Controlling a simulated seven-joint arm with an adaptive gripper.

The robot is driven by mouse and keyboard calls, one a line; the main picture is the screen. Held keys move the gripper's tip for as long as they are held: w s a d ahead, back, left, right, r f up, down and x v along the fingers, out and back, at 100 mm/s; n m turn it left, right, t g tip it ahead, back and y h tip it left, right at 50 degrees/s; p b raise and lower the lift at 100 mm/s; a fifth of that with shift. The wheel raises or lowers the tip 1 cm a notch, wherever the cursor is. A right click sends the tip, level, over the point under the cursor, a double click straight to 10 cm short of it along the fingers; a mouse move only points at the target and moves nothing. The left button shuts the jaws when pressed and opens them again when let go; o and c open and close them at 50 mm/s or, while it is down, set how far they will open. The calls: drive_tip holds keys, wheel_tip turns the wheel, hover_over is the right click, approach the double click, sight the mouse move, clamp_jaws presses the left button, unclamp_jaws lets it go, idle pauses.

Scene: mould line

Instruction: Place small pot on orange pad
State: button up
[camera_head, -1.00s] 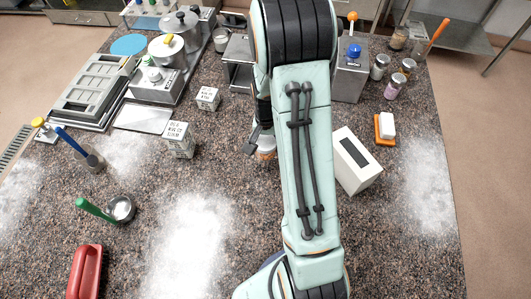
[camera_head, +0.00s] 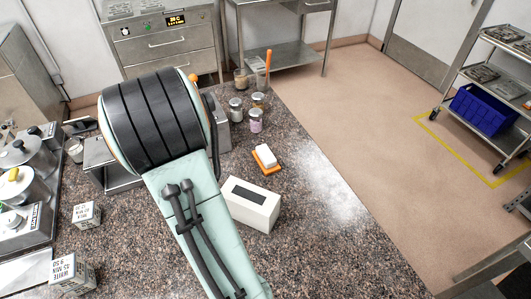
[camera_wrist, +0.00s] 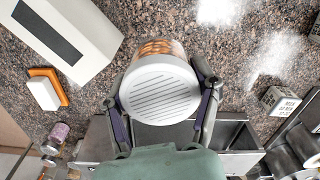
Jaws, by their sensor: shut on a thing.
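My gripper (camera_wrist: 163,100) is shut on a round pot (camera_wrist: 160,90) in the wrist view. The pot has a white ridged top and an orange-brown patterned side, and a finger lies along either side of it. The orange pad (camera_head: 267,163) lies on the counter right of my arm in the head view, with a white block (camera_head: 265,154) on it. The pad also shows at the left of the wrist view (camera_wrist: 60,82), apart from the pot. My gripper and the held pot are hidden behind my arm in the head view.
A white box with a dark slot (camera_head: 252,203) stands just in front of the pad. Several small jars (camera_head: 256,121) stand behind it. The speckled counter right of the pad is clear apart from white powder (camera_head: 325,180). Printed cubes (camera_head: 87,214) stand at left.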

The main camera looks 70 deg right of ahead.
drive_tip(key=s+d+r+m, duration=0.3)
drive_tip(key=s+d, duration=0.5)
drive_tip(key=d, duration=0.2)
drive_tip(key=m, duration=0.2)
hover_over(270, 159)
drive_tip(key=f, duration=0.8)
drive_tip(key=shift+s+a+f, duration=0.1)
drive_tip(key=shift+a+f, duration=0.2)
drive_tip(key=shift+d+f, duration=0.3)
drive_tip(key=shift+f, duration=1.55)
drive_tip(key=shift+f, duration=0.1)
drive_tip(key=o, duration=1.2)
